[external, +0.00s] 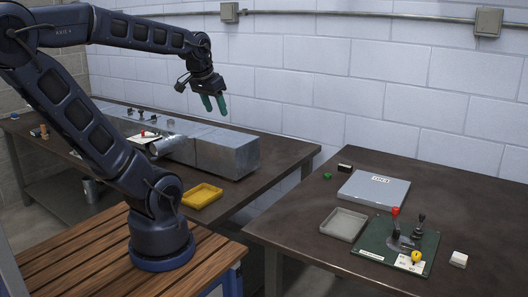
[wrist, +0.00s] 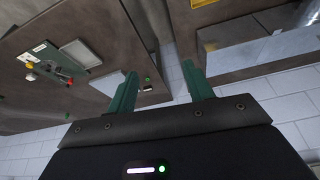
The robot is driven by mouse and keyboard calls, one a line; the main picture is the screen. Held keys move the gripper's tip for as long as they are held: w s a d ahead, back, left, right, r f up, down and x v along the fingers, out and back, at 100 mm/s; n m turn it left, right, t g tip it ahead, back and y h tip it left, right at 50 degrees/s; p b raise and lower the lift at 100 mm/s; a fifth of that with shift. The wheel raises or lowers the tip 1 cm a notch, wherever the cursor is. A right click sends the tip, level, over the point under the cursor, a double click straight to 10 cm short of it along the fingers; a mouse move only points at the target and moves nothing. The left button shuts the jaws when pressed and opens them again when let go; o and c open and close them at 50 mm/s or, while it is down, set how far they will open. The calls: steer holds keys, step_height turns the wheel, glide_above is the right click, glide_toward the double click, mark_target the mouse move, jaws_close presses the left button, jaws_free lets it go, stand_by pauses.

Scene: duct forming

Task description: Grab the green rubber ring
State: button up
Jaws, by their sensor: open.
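A small green ring (external: 328,176) lies on the dark right-hand table near its back left edge, beside a small dark block (external: 344,167). It looks like a small green spot in the wrist view (wrist: 148,78), close to the left finger; its hole cannot be made out. My gripper (external: 214,106) has green fingers, which also show in the wrist view (wrist: 160,84). It is open and empty, high above the left-hand bench, pointing down, well to the left of and above the ring.
The right table (external: 290,232) also holds a grey box (external: 374,188), a grey tray (external: 344,225), a green panel with levers (external: 398,247) and a white block (external: 459,259). The left bench has a metal duct (external: 225,155) and a yellow tray (external: 202,196). A gap separates the tables.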

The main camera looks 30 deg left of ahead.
steer(key=w+d+m+g+h, duration=0.1)
steer(key=w+d+m, duration=0.25)
steer(key=w, duration=0.95)
steer(key=m+g+h, duration=0.3)
steer(key=m, duration=1)
glide_above(328, 176)
steer(key=w+a, duration=0.1)
steer(key=a, duration=0.3)
step_height(328, 176, down, 31)
steer(key=shift+a+r, duration=0.1)
steer(key=shift+r, duration=0.05)
steer(key=shift+x, duration=2.85)
steer(key=shift+w, duration=0.1)
steer(key=shift+c, duration=0.2)
steer(key=c, duration=1)
